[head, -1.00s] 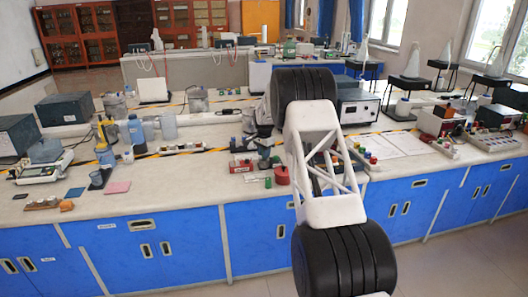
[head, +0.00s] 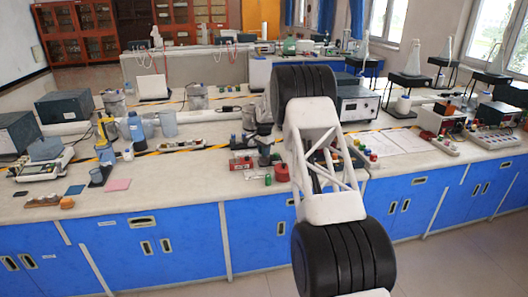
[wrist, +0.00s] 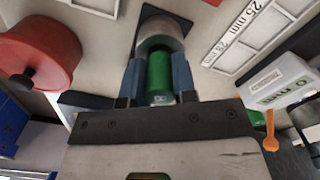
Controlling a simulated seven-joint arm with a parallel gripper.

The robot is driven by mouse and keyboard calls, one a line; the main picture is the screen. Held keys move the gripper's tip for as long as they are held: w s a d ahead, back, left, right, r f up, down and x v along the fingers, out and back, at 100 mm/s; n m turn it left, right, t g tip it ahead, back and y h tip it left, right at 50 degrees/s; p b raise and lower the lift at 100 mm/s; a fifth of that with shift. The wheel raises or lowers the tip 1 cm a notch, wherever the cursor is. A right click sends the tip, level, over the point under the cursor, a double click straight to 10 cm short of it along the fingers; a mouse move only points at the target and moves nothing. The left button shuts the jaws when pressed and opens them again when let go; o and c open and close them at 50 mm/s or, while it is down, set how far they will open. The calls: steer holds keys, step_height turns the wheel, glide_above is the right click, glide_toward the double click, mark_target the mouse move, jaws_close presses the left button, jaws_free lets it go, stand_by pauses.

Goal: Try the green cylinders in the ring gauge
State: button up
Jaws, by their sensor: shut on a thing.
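In the wrist view my gripper (wrist: 160,85) is shut on a green cylinder (wrist: 159,72), held between its two blue-grey fingers. The grey metal ring gauge (wrist: 160,28) lies straight beyond the fingertips, over a dark square patch. The cylinder's far end meets the ring's opening; I cannot tell how far, if at all, it is inside. In the head view a small green cylinder (head: 268,180) shows at the bench front, and my arm covers much of the area around the gripper.
A red round object (wrist: 40,52) is close on the left in the wrist view. A white size card (wrist: 255,35) and a white "0 mm" display (wrist: 278,88) are on the right.

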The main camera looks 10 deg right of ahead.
steer(key=shift+f, duration=0.5)
stand_by(0.9)
steer(key=o, duration=1.3)
steer(key=shift+o, duration=0.2)
steer(key=shift+r, duration=0.15)
steer(key=shift+r, duration=3.85)
steer(key=shift+r, duration=0.15)
